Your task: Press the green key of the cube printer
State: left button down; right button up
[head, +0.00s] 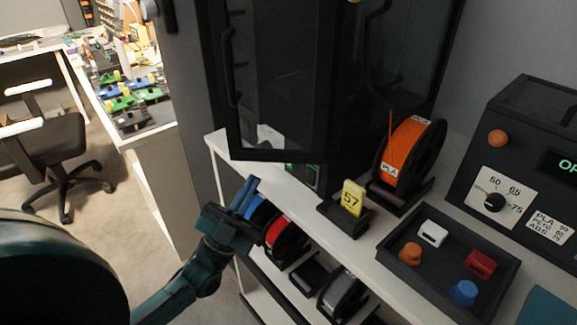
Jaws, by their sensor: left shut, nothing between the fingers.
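The cube printer (395,75) is a tall black cabinet with dark glass, standing on the white shelf top. Its door (275,85), with a black handle, stands in front at the left. A small lit panel with some green (303,171) shows low on the printer, just past the door's bottom edge. It is mostly hidden, and I cannot tell whether the green there is the key. My left gripper (246,193), with blue fingers, is shut and empty. It is at the shelf's front edge, left of and apart from the panel. My right gripper is out of view.
An orange spool (408,155) and a yellow "57" tag (352,198) stand right of the printer. A black tray (402,275) holds several small coloured parts. A black box with a dial (494,202) is at the right. More spools (284,240) sit on the lower shelf.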

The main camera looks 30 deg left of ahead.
aim_at(275, 191)
pick_arm(q)
jog(key=w, duration=0.1)
jog(key=w+d+b, duration=0.1)
jog(key=w, duration=0.1)
jog(key=shift+w+d, duration=0.5)
jog(key=shift+w, duration=0.5)
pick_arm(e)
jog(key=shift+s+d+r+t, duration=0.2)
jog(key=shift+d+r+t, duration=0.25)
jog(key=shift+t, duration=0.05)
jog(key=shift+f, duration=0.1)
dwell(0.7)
pick_arm(q)
jog(key=shift+w+d, duration=0.15)
jog(key=shift+w, duration=0.15)
jog(key=shift+w+d+r+y+b, duration=0.15)
jog(key=shift+w+r+y+b, duration=0.15)
jog(key=shift+w+b, duration=0.1)
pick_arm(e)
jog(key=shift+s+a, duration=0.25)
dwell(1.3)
pick_arm(q)
jog(key=shift+s+f, duration=0.1)
jog(key=shift+s, duration=0.05)
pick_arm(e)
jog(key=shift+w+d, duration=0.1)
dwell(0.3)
